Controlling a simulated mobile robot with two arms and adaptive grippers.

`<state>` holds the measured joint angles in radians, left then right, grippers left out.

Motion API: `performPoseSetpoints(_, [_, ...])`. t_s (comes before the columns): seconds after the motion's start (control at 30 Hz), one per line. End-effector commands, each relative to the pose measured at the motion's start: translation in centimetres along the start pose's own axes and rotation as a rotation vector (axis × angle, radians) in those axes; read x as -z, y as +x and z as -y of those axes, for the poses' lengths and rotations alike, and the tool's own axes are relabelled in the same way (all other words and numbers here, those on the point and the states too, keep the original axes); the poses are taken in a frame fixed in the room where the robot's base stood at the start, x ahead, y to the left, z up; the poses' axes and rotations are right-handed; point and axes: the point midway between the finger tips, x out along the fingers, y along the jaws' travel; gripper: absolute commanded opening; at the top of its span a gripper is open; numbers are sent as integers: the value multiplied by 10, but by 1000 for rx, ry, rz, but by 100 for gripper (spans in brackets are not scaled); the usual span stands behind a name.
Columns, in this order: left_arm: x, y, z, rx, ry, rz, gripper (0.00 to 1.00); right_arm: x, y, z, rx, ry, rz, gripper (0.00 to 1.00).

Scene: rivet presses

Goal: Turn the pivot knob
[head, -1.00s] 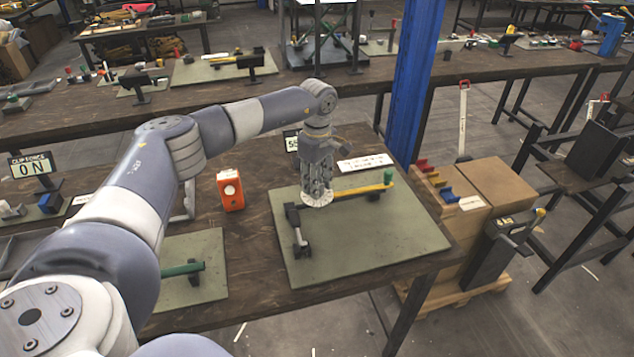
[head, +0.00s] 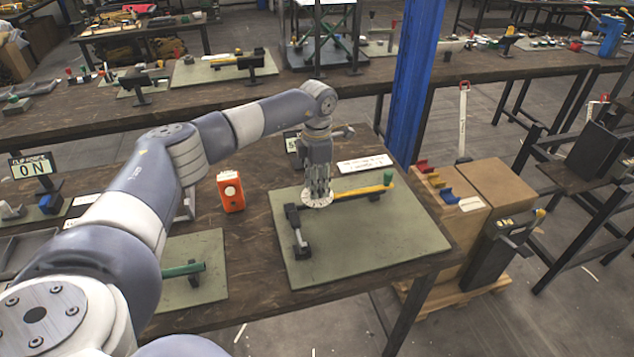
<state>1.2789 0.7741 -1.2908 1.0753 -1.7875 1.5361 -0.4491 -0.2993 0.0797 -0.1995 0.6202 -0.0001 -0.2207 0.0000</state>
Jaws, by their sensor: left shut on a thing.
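My left gripper (head: 318,192) points straight down over a green-grey mat on the table. It is shut on a pale, round, scalloped knob (head: 317,202), the pivot knob, which shows beneath its fingers. A yellow lever (head: 357,192) with a green end knob (head: 388,177) runs to the right from there. A black bracket (head: 297,230) on small feet stands just left of the knob on the mat (head: 385,235). The fingers hide most of the knob's top. My right gripper is not in view.
An orange box (head: 230,190) stands left of the mat. A white label card (head: 364,163) lies behind the lever. A second mat with a green-handled lever (head: 182,269) is at front left. A blue post (head: 413,80) rises beyond the table; bins (head: 436,180) stand to the right.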

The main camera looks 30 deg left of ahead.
Motion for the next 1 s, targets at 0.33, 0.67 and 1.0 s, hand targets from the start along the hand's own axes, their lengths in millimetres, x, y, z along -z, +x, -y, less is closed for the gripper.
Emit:
performPoseSetpoints(0.33, [-1,-1,0,0,-300,2,8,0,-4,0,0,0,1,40])
performPoseSetpoints(0.67, [-1,-1,0,-1,-482,2,8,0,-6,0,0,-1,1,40])
performPoseSetpoints(1.0, [-1,-1,0,-1,-542,3,8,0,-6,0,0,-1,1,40])
